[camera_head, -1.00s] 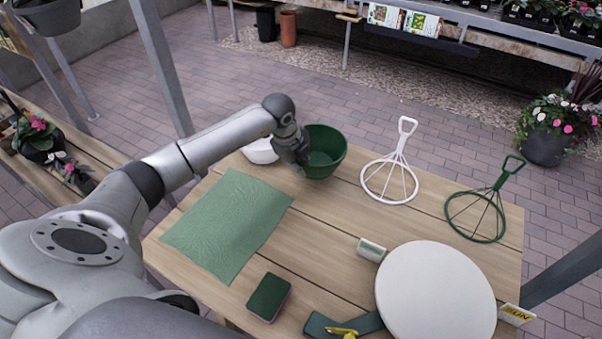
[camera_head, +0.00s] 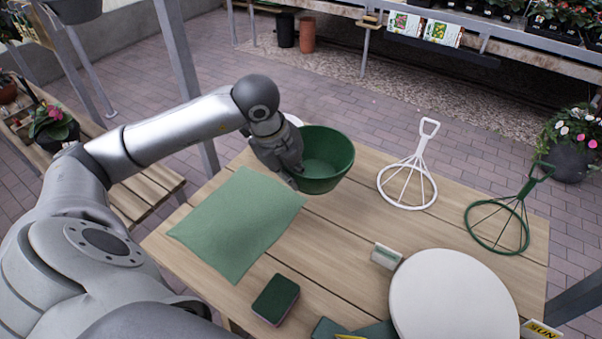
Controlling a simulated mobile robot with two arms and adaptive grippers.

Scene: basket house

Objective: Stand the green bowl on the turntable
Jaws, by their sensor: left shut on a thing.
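The green bowl (camera_head: 328,158) is upright near the far left part of the wooden table. My left gripper (camera_head: 293,178) is shut on its left rim side. The bowl appears held above the table top, though the gap is hard to judge. The turntable (camera_head: 453,298) is a white round disc at the table's near right, with nothing on it. My right gripper is not in view.
A white wire stand (camera_head: 408,180) and a green wire stand (camera_head: 497,224) are at the right. A green cloth (camera_head: 238,222), a green sponge-like block (camera_head: 275,299) and a small label block (camera_head: 385,256) lie nearer. A white bowl (camera_head: 293,120) is mostly hidden behind my gripper.

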